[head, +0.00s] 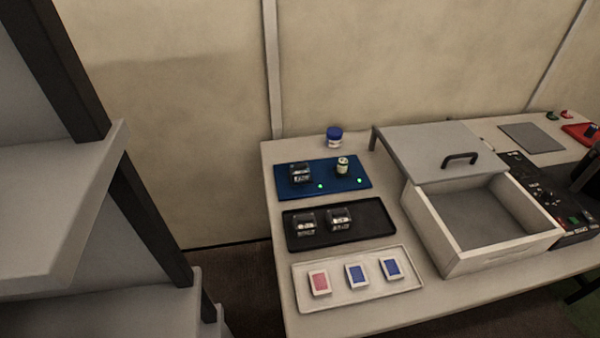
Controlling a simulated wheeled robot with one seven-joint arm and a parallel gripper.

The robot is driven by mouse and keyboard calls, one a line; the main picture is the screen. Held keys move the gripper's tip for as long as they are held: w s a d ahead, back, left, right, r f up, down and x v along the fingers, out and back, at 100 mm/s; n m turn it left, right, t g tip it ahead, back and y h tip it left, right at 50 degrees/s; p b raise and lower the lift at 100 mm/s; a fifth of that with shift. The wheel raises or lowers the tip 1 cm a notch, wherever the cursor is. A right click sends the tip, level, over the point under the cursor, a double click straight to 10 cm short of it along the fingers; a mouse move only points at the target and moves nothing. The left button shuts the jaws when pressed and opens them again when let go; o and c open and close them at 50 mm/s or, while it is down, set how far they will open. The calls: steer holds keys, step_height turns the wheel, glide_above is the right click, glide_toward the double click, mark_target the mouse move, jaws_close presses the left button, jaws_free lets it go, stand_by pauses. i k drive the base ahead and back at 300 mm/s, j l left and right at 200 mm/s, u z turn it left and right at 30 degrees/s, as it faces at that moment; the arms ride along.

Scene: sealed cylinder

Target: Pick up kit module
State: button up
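Several small items on the table could be the kit module; I cannot tell which. Two similar dark modules stand side by side on the black tray (372,218), the left one (304,223) and the right one (340,219). The white tray (337,299) in front holds a red-faced block (319,283) and two blue-faced blocks, one in the middle (357,275) and one at right (391,268). My gripper is out of view.
A blue-lidded jar (334,137) stands at the table's back edge. An open drawer box (447,253) with a handled grey top (425,148) stands right of the trays. A dark control panel (560,215) lies beyond it. Grey shelving with dark posts (60,70) fills the left side.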

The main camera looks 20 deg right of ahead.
mark_target(301, 172)
steer(key=i+l+u, duration=0.4)
steer(key=l+u, duration=0.15)
steer(key=i+l+u, duration=0.1)
steer(key=l+u, duration=0.2)
steer(key=l, duration=0.15)
steer(key=i+l+u, duration=0.1)
steer(key=l+u, duration=0.2)
steer(key=l, duration=0.1)
